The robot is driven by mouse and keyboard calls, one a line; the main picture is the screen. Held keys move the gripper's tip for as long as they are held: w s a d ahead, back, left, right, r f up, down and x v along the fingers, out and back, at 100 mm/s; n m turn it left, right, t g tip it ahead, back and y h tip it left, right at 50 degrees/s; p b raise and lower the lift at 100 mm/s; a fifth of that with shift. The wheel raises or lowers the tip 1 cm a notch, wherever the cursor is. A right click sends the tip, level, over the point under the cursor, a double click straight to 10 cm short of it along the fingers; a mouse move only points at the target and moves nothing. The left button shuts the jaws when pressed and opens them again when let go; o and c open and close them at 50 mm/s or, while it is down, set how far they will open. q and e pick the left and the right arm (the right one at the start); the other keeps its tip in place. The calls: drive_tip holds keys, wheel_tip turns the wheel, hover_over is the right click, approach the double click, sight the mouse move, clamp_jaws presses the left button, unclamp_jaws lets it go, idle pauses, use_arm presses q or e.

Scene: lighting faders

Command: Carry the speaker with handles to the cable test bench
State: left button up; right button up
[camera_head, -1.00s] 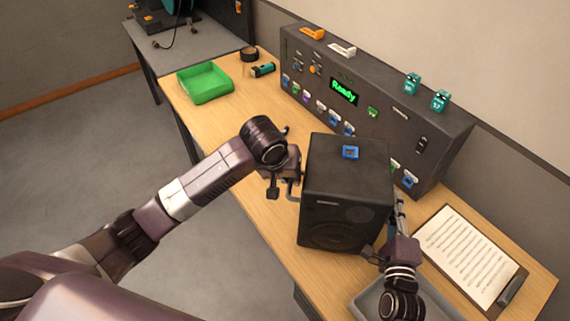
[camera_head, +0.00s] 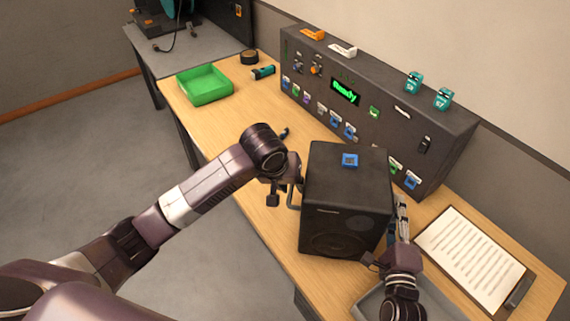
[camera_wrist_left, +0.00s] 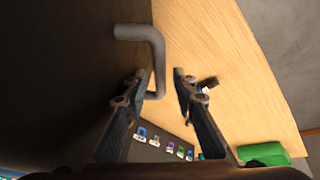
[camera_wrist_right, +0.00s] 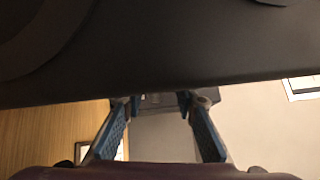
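The black speaker (camera_head: 345,215) stands upright over the wooden table, a small blue piece on its top, between my two grippers. My left gripper (camera_head: 284,186) is at its left side. In the left wrist view my left gripper (camera_wrist_left: 160,75) is open, with the grey bent handle (camera_wrist_left: 153,45) between its spread fingers. My right gripper (camera_head: 398,215) is at the speaker's right side. In the right wrist view my right gripper (camera_wrist_right: 160,100) has its fingers spread below the speaker's dark body (camera_wrist_right: 180,50); no handle shows clearly there. The grey bench (camera_head: 190,42) at the far upper left holds a cable and dark equipment.
A long dark control console (camera_head: 375,110) reading "Ready" stands behind the speaker. A green tray (camera_head: 204,95) and a teal cylinder (camera_head: 263,72) are on the table's far end. A clipboard (camera_head: 475,258) lies right, and a grey tray (camera_head: 365,306) in front. Floor at left is clear.

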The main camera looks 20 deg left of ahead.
use_arm(q)
drive_tip(key=shift+r, duration=0.2)
use_arm(e)
drive_tip(key=shift+s, duration=0.1)
use_arm(q)
drive_tip(key=v, duration=1.1)
drive_tip(key=shift+s+r, duration=0.15)
drive_tip(key=shift+r, duration=0.05)
use_arm(e)
drive_tip(key=s+d, duration=0.1)
drive_tip(key=s, duration=1)
drive_tip(key=shift+s+d, duration=0.15)
drive_tip(key=shift+s, duration=0.2)
